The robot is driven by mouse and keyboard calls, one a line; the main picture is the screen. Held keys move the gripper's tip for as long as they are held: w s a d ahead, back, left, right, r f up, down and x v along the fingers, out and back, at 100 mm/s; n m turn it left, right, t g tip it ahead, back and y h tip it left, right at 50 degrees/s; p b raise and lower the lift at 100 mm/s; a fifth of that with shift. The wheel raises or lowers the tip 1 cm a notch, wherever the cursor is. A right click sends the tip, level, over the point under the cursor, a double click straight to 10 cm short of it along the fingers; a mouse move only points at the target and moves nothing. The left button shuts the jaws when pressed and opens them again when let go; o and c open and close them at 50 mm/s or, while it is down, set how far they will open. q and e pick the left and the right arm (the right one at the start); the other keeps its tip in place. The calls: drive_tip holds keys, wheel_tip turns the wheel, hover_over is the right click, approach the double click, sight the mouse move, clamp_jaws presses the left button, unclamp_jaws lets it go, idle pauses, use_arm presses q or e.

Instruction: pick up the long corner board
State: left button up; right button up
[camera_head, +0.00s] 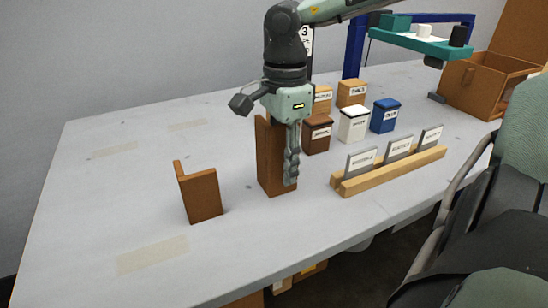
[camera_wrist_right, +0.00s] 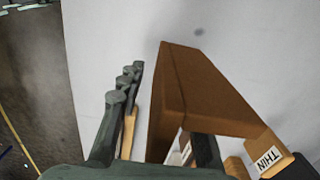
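The long corner board (camera_head: 264,165), brown and L-shaped, stands upright on the table in the middle of the head view. It also fills the centre of the right wrist view (camera_wrist_right: 205,90). My right gripper (camera_head: 291,160) points down at its right side. In the wrist view, one finger is left of the board with a gap, and another dark finger shows partly hidden behind the board's edge, so one wall seems to lie between open fingers. A shorter brown corner board (camera_head: 203,196) stands apart to the left. My left gripper is not in view.
Several small labelled boxes, including a white one (camera_head: 353,124) and a blue one (camera_head: 385,116), stand behind right. A wooden rail (camera_head: 390,172) with grey labelled plates lies right. A brown case (camera_head: 478,88) is far right. The table's left side is mostly clear.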

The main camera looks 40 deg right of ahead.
drive_tip(key=shift+c, duration=0.3)
clamp_jaws()
drive_tip(key=shift+r, duration=0.1)
